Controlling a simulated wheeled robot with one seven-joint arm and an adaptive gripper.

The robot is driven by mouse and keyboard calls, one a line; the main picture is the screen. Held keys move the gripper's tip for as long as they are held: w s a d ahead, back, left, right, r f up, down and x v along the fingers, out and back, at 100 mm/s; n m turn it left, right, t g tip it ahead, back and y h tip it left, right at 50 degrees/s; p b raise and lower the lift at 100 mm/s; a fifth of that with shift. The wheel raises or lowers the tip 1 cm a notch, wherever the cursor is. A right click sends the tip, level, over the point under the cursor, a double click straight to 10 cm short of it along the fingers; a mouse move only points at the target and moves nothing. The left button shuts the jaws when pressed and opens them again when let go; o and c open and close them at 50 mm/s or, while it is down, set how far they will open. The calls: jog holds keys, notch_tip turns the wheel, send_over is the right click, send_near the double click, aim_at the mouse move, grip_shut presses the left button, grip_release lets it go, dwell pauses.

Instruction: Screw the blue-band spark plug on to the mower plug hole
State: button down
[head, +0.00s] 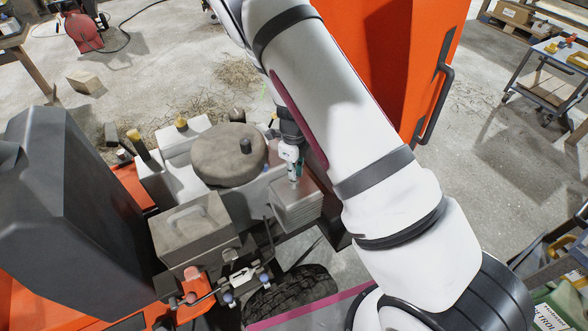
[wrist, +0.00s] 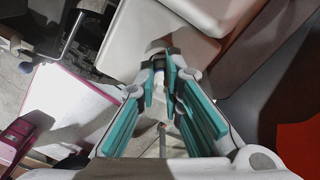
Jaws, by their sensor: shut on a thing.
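My gripper (head: 292,172) is at the right side of the mower engine (head: 228,153), beside the ribbed grey block (head: 297,206). In the wrist view, its teal-padded fingers (wrist: 160,86) are closed in around a small pale piece (wrist: 171,84), which looks like the spark plug. I cannot tell whether the plug touches or sits in the plug hole, which is hidden from both views.
A dark seat (head: 75,200) stands left of the engine. An orange panel (head: 400,60) with a black handle rises behind my arm. Several small coloured knobs (head: 229,298) sit on a fitting below the engine, by a black tyre (head: 292,296). A trolley (head: 548,75) stands far right.

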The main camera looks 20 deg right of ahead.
jog(key=shift+w+m, duration=0.1)
jog(key=shift+m, duration=0.3)
jog(key=c, duration=1.6)
grip_release()
jog(key=shift+c, duration=0.2)
notch_tip(320, 180, up, 12)
jog(key=s+a+r+n+y+p, duration=0.1)
jog(key=s+r+n, duration=0.4)
jog(key=r, duration=0.3)
jog(key=s+a+r+n+t+y+p, duration=0.1)
jog(key=s+r+n+p, duration=0.1)
jog(key=s+r+n, duration=0.45)
jog(key=s+a+r+n+y+p, duration=0.1)
jog(key=s+r+n, duration=0.15)
jog(key=r, duration=0.75)
jog(key=s+d+r+n+t+h+p, duration=0.1)
jog(key=s+r+n, duration=0.4)
jog(key=s, duration=0.5)
jog(key=s+d+r+n+t+h+p, duration=0.2)
jog(key=s+r+n, duration=0.3)
jog(key=s+n, duration=0.4)
jog(key=shift+s+d+r+p, duration=0.25)
jog(key=shift+s+p, duration=0.25)
jog(key=shift+p, duration=0.15)
